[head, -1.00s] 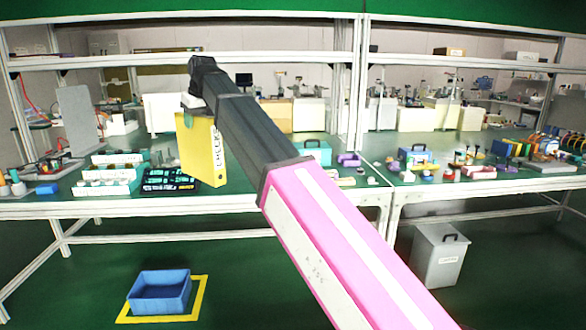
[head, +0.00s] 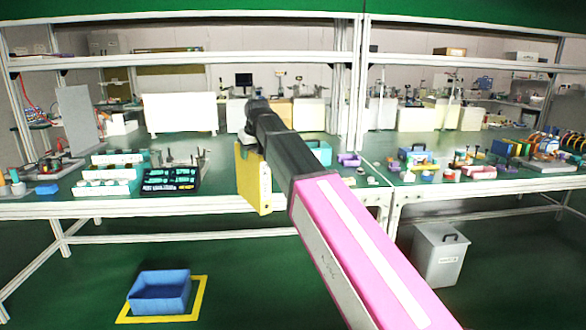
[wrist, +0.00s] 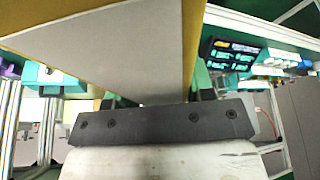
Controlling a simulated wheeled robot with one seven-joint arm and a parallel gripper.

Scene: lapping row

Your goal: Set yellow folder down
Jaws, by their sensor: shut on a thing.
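The yellow folder (head: 252,180) hangs upright below the end of my arm in the head view, at the front edge of the left green-topped bench (head: 215,186). In the wrist view the folder (wrist: 192,40) fills the upper middle, with its pale inside facing me. My gripper (wrist: 150,98) is shut on the folder, one green fingertip on each side of it. I cannot tell whether the folder's lower edge touches the bench.
A teal case (head: 318,152) is behind the arm on the right. A blue bin (head: 160,291) sits on the floor in a yellow outline; a grey lidded bin (head: 440,254) stands under the right bench.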

